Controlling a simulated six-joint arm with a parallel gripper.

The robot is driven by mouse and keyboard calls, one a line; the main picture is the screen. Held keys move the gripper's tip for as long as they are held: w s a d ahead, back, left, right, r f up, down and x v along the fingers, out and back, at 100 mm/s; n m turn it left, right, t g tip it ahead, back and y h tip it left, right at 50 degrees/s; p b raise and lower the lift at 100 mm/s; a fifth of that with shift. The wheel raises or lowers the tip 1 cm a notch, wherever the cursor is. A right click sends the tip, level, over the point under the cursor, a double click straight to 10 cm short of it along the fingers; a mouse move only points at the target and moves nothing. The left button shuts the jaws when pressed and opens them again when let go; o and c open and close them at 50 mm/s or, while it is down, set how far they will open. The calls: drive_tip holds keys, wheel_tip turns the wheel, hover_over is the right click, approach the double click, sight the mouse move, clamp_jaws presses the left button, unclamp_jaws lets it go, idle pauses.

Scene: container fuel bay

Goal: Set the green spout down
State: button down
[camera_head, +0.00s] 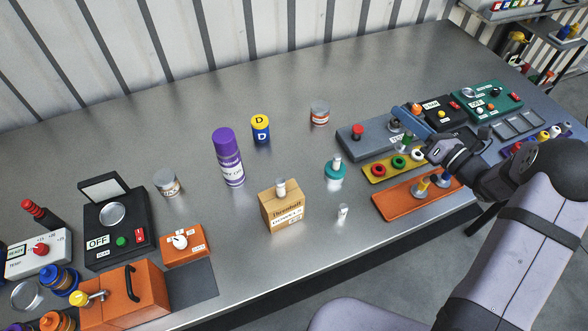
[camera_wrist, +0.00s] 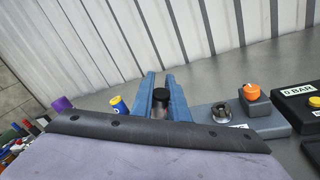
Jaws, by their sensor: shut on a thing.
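The green spout (camera_head: 405,141) shows in the head view below my blue gripper fingers, near the front edge of the grey block (camera_head: 363,146). My gripper (camera_head: 403,119) is shut on it. In the wrist view my gripper (camera_wrist: 162,92) has a dark-topped, greyish piece (camera_wrist: 160,112) between its fingers; its green part does not show there. The spout's lower end is hard to make out, so I cannot tell whether it touches anything. An orange board (camera_head: 390,205) in front holds a yellow spout (camera_head: 422,189) and a blue spout (camera_head: 443,180).
A yellow board (camera_head: 369,177) with red, green and white rings lies between the grey block and orange board. The grey block carries a red button (camera_head: 357,131) and a metal socket (camera_wrist: 222,112). A teal-based bottle (camera_head: 335,172) stands left.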

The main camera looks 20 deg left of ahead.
drive_tip(key=s+a+n+g+y+b, duration=0.15)
drive_tip(key=s+a, duration=0.25)
drive_tip(key=a, duration=0.7)
drive_tip(key=s+a+n+g+b, duration=0.25)
drive_tip(key=s+a, duration=0.25)
drive_tip(key=a, duration=0.7)
drive_tip(key=s+a+n+g+y+b, duration=0.1)
drive_tip(key=s+a+g+b, duration=0.25)
drive_tip(key=a, duration=0.75)
drive_tip(key=shift+t, duration=0.25)
drive_tip(key=shift+s+a+f+p, duration=0.15)
drive_tip(key=shift+f+p, duration=0.65)
drive_tip(key=shift+f, duration=1.8)
drive_tip(key=shift+s+f+p, duration=0.1)
drive_tip(key=shift+f+p, duration=0.65)
drive_tip(key=shift+f, duration=1.85)
drive_tip(key=shift+f, duration=0.1)
drive_tip(key=c, duration=2.2)
unclamp_jaws()
drive_tip(key=shift+f, duration=0.15)
drive_tip(key=o, duration=0.5)
